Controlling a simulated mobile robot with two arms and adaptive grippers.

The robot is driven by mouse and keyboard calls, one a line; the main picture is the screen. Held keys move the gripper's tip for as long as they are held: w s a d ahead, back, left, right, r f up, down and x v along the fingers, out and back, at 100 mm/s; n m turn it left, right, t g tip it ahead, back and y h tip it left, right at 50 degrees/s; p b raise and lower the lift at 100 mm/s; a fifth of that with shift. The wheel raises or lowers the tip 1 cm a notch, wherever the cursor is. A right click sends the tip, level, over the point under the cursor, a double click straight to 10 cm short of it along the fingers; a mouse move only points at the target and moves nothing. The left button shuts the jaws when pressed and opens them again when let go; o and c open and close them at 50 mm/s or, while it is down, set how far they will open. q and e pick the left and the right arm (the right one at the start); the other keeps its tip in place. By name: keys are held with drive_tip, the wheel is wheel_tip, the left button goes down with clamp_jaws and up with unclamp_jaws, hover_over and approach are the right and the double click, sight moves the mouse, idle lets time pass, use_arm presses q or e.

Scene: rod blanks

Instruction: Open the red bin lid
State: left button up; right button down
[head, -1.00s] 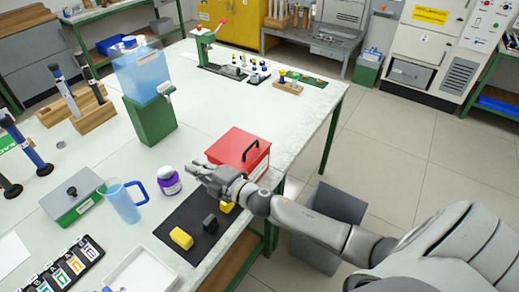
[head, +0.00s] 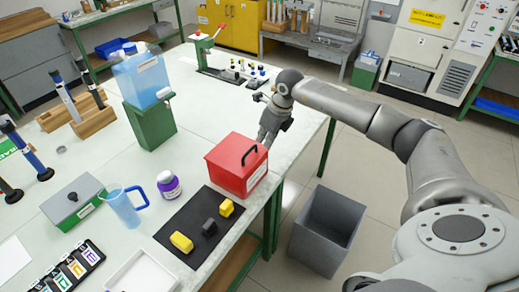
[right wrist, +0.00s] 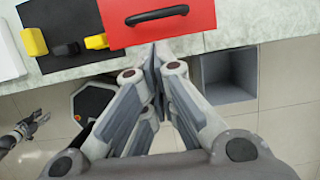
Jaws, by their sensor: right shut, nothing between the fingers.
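The red bin (head: 232,168) stands on the table near its front edge. Its red lid (head: 228,150) is closed, with a black arched handle (head: 250,153) on top. In the right wrist view the shut fingertips (right wrist: 156,58) are at the edge of the red lid (right wrist: 192,22), beside the black handle (right wrist: 157,15); contact is unclear. A dark gripper, likely my left (right wrist: 24,128), shows small at the left there; its jaw state is unclear.
A black mat (head: 180,219) with yellow and dark blocks lies left of the bin. A purple-labelled jar (head: 168,185) and a blue jug (head: 124,206) stand nearby. A grey open bin (head: 326,228) is on the floor.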

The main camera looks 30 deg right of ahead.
sight(254, 162)
drive_tip(key=b+x, duration=0.5)
drive_tip(key=x, duration=0.4)
drive_tip(key=shift+w+a+f+b, duration=0.15)
drive_tip(key=shift+a+f+b, duration=0.1)
drive_tip(key=shift+f+b, duration=0.1)
drive_tip(key=shift+r, duration=0.15)
